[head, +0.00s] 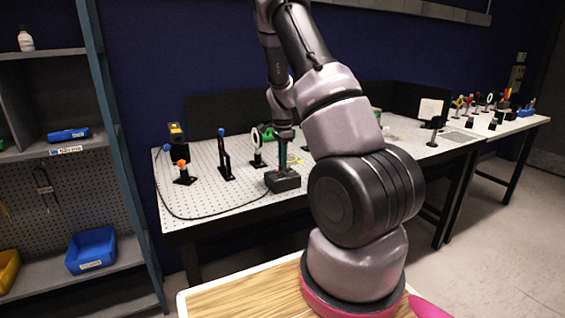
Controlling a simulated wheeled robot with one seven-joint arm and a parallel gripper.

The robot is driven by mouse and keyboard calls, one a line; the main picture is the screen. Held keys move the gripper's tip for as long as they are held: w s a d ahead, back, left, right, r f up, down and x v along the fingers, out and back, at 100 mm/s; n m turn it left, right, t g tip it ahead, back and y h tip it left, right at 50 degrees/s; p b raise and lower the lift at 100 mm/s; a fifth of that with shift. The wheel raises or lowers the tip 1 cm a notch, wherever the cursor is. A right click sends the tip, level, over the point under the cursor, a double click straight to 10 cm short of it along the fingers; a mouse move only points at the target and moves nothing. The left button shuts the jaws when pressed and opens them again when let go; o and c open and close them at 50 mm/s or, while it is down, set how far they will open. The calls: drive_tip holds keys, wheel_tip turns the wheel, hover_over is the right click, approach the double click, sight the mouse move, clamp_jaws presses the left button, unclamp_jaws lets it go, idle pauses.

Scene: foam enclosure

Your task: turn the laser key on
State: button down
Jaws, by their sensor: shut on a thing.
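A dark box (284,181), which looks like the laser's control box, sits at the front edge of the perforated optics table (235,200). A thin black cable runs from it around the left of the table toward a black unit with a yellow label (176,134). My gripper (283,162) points down right over the box's top, its fingers reaching the top face. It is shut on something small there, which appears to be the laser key. The key is hidden by the fingers, so its turn angle does not show.
Post-mounted optics stand close left of the box: an orange-topped mount (183,172), a blue-topped post (223,155) and a white ring mount (257,150). A white screen (430,110) stands farther right. A shelf with a blue bin (91,250) is at left.

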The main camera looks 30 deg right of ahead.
idle(0.4)
drive_tip(key=c, duration=0.9)
unclamp_jaws()
drive_tip(key=shift+c, duration=0.2)
wheel_tip(320, 180, up, 11)
drive_tip(key=shift+f, duration=0.1)
